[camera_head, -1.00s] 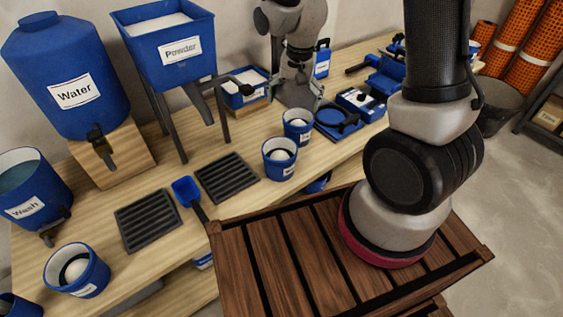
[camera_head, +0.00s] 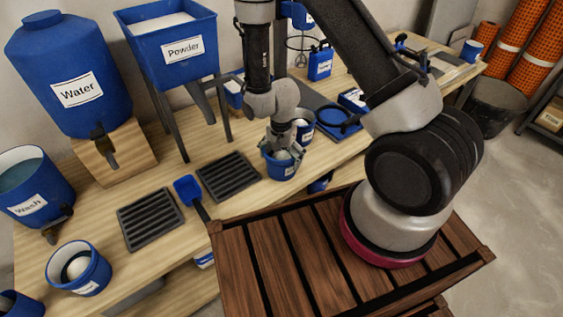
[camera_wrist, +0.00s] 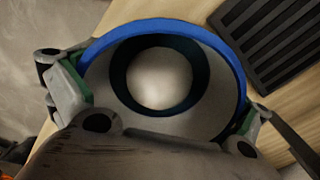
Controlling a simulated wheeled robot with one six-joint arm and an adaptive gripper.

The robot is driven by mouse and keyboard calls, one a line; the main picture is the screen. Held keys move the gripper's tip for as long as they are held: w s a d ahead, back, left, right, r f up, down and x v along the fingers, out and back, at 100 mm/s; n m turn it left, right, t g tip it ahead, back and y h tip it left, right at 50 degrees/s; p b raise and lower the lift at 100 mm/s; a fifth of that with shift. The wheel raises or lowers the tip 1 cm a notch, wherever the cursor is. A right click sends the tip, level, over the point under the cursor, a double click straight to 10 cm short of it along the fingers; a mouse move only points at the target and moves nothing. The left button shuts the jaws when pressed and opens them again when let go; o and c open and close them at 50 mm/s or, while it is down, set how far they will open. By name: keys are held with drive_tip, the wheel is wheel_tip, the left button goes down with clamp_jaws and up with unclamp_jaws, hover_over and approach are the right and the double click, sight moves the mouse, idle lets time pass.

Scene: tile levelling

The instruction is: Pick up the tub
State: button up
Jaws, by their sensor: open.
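A blue tub (camera_head: 281,168) with a white label stands at the front edge of the bench in the head view. My gripper (camera_head: 283,150) is right above it, pointing down at its rim, and hides part of its top. In the wrist view the tub (camera_wrist: 172,28) fills the space between my open fingers (camera_wrist: 160,98), one at each side of the rim. A pale round shape inside a dark ring shows in the tub. I cannot tell whether the finger pads touch the wall.
Dark slatted grates (camera_head: 228,175) and a blue scoop (camera_head: 188,190) lie to the left. The powder hopper (camera_head: 170,50) and water barrel (camera_head: 70,75) stand behind.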

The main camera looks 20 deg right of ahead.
drive_tip(key=shift+f, duration=0.1)
drive_tip(key=shift+c, duration=0.4)
drive_tip(key=c, duration=1.4)
drive_tip(key=shift+o, duration=0.2)
